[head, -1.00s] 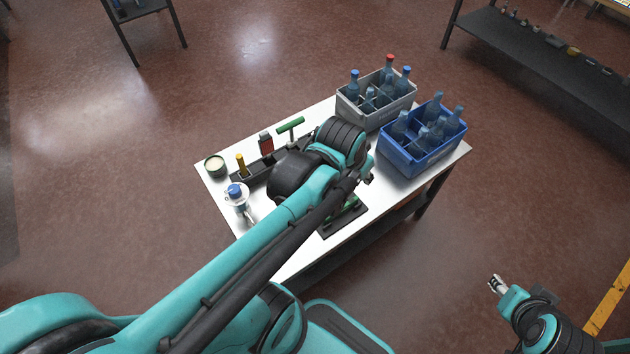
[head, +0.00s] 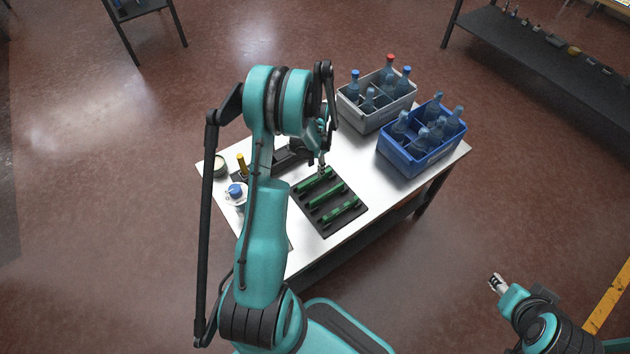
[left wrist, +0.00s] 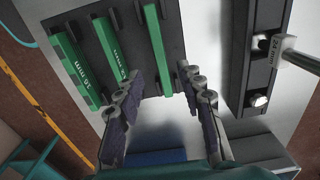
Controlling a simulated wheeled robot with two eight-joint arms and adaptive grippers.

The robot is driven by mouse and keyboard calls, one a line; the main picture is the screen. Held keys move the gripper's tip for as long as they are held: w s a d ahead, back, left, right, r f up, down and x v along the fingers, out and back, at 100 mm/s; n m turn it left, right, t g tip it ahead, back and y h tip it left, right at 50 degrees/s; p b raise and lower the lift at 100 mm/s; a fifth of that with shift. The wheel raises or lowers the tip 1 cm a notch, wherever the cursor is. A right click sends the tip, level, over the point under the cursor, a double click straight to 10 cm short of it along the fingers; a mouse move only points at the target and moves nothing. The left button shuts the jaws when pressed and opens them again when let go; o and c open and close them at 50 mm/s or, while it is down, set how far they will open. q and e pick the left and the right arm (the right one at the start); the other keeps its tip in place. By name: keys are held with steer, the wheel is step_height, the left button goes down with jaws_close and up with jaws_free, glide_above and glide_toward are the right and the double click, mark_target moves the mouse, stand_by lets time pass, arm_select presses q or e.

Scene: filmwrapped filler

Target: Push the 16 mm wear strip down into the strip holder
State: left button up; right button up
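The black strip holder (head: 345,227) lies on the white table with green strips across it. In the left wrist view the holder (left wrist: 120,20) carries a green strip marked 16 mm (left wrist: 75,68) at the left, a second marked strip (left wrist: 103,45), and a third strip (left wrist: 155,35). I cannot tell how deep the 16 mm strip sits. My left gripper (head: 321,172) is over the holder's back edge. In its wrist view the fingers (left wrist: 160,75) are apart, either side of the third strip's near end, with nothing clearly gripped. My right gripper (head: 496,283) hangs off the table, too small to read.
A grey crate (head: 350,117) and a blue crate (head: 405,165) with bottles stand at the table's back right. A dark rail (left wrist: 245,75) with a 24 mm tool (left wrist: 280,42) lies beside the holder. A blue-capped bottle (head: 236,190) and a tin (head: 220,166) stand left.

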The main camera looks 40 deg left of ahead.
mark_target(315, 178)
arm_select(q)
step_height(315, 178, down, 3)
steer(key=shift+s+f+b, duration=0.1)
steer(key=shift+b, duration=0.4)
step_height(315, 178, down, 5)
steer(key=shift+a+f+b, duration=0.1)
steer(key=shift+b, duration=1.15)
steer(key=shift+c, duration=0.6)
jaws_close()
